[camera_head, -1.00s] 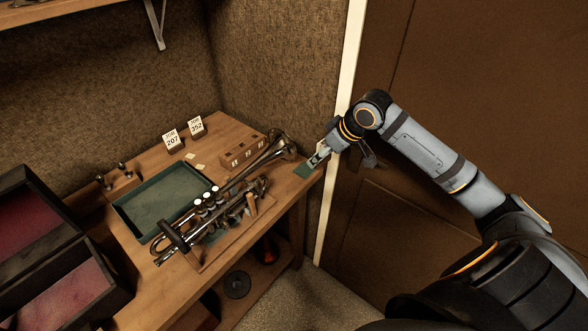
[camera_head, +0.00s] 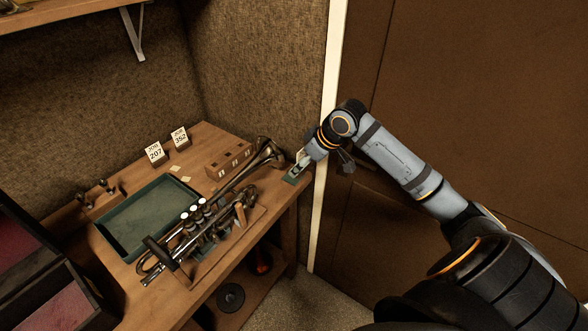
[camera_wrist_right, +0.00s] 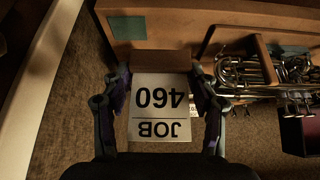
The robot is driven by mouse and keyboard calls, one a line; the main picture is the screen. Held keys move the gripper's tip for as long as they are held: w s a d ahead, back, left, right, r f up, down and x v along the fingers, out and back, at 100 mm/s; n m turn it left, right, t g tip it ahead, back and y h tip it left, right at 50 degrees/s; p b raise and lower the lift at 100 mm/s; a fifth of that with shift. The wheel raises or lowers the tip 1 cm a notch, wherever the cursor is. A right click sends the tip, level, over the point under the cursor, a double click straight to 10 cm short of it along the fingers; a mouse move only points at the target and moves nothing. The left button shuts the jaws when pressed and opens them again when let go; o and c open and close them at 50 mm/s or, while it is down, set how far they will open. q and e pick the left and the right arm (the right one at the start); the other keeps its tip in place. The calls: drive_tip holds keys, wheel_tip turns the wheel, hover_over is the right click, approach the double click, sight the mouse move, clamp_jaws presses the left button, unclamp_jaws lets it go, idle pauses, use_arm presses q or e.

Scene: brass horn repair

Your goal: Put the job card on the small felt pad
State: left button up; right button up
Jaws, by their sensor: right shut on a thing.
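The job card (camera_wrist_right: 160,108) is white with "JOB 460" in black, upside down in the right wrist view. My right gripper (camera_wrist_right: 160,95) is shut on it, with a finger at each side edge. In the head view my right gripper (camera_head: 298,168) is at the table's right corner, by the small green felt pad (camera_head: 289,180), partly covering it. The pad also shows in the wrist view (camera_wrist_right: 127,28), beyond the card's far edge. I cannot tell the card's height above the table. My left gripper is not in view.
A brass horn (camera_head: 200,232) lies on a stand on the workbench, left of my right gripper. A wooden block (camera_head: 229,160), a green tray (camera_head: 150,215) and job cards 207 (camera_head: 156,152) and 352 (camera_head: 180,137) stand further left. A wall and door are close on the right.

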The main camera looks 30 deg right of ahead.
drive_tip(key=w+f, duration=0.2)
drive_tip(key=w+d+f+p, duration=0.1)
drive_tip(key=w+f, duration=0.1)
drive_tip(key=w, duration=0.1)
drive_tip(key=w+d+f+p, duration=0.1)
drive_tip(key=w+f, duration=0.1)
drive_tip(key=w, duration=0.1)
drive_tip(key=shift+w+d+f, duration=0.25)
drive_tip(key=shift+f, duration=0.15)
drive_tip(key=shift+w+d+f, duration=0.15)
drive_tip(key=shift+w+f, duration=0.35)
drive_tip(key=shift+f, duration=0.2)
wheel_tip(320, 180, down, 2)
drive_tip(key=shift+f+p, duration=0.2)
drive_tip(key=shift+p, duration=0.6)
drive_tip(key=shift+f, duration=0.25)
drive_tip(key=shift+s+f, duration=0.1)
drive_tip(key=shift+f, duration=0.15)
drive_tip(key=o, duration=1.2)
drive_tip(key=shift+c, duration=0.2)
